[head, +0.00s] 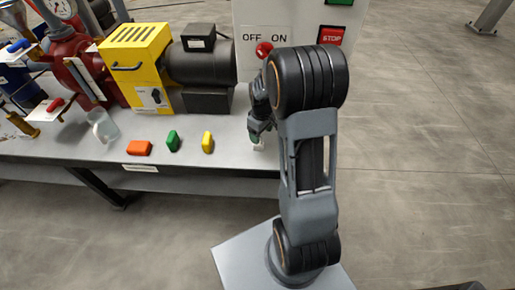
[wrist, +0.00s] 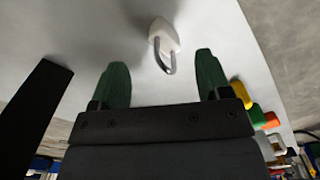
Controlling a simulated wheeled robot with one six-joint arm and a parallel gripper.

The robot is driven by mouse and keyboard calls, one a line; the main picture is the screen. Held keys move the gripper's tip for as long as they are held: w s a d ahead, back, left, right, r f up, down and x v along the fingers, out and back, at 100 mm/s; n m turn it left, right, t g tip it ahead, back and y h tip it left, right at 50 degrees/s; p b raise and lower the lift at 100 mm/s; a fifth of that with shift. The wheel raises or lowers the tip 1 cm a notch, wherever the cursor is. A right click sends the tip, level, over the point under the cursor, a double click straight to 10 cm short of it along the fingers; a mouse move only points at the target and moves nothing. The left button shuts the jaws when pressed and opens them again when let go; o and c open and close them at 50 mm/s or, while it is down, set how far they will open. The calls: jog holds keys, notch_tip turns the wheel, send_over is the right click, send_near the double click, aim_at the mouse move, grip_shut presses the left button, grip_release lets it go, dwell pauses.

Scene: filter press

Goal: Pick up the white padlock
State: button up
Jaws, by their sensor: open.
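The white padlock (wrist: 164,38) lies on the light grey table in the wrist view, with its metal shackle pointing towards my gripper. My gripper (wrist: 160,75) is open, with its two green fingers apart on either side of the padlock's line. The padlock is just beyond the fingertips, and nothing is between the fingers. In the head view my gripper (head: 262,137) is low over the right end of the table. A small white bit of the padlock (head: 259,146) shows just below it; the rest is hidden by my gripper.
A clear cup (head: 102,126) stands further left. Behind are a yellow guard (head: 135,55), a dark motor (head: 203,70) and a switch panel (head: 285,22) with a red knob.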

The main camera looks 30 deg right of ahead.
aim_at(261, 144)
notch_tip(261, 144, down, 6)
jog(key=shift+s+a+r+b, duration=0.1)
jog(key=shift+a+b, duration=0.05)
jog(key=shift+b, duration=0.5)
jog(key=shift+c, duration=0.5)
grip_shut()
